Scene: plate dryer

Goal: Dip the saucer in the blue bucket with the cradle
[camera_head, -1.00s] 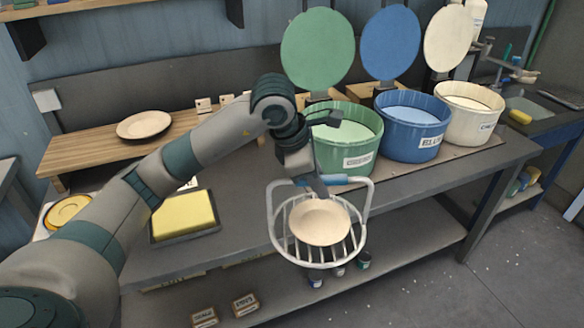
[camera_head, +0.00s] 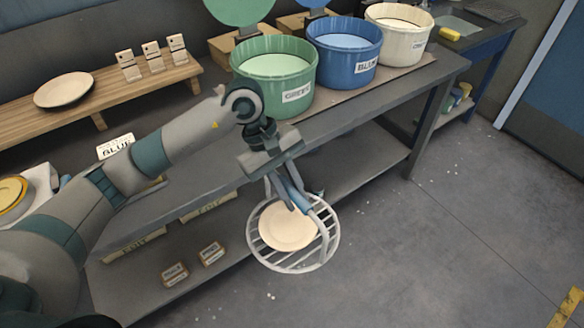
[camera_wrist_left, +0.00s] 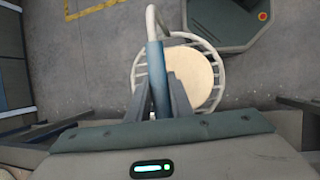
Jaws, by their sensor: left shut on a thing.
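My left gripper (camera_head: 293,199) is shut on the blue grip of the white wire cradle (camera_head: 336,245). The cradle hangs in front of the bench edge, over the floor. The pale saucer (camera_head: 288,229) lies in the cradle. In the left wrist view the gripper (camera_wrist_left: 162,95) holds the blue handle (camera_wrist_left: 155,72), with the saucer (camera_wrist_left: 190,74) beyond it. The blue bucket (camera_head: 344,68), labelled BLUE and filled with pale blue liquid, stands open on the bench, up and to the right of the cradle. My right gripper is not seen.
A green bucket (camera_head: 282,98) stands left of the blue one and a cream bucket (camera_head: 396,44) right of it. Another plate (camera_head: 65,90) lies on a wooden rack (camera_head: 112,95). Small labelled blocks (camera_head: 174,273) sit on the lower shelf. Open floor lies to the right.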

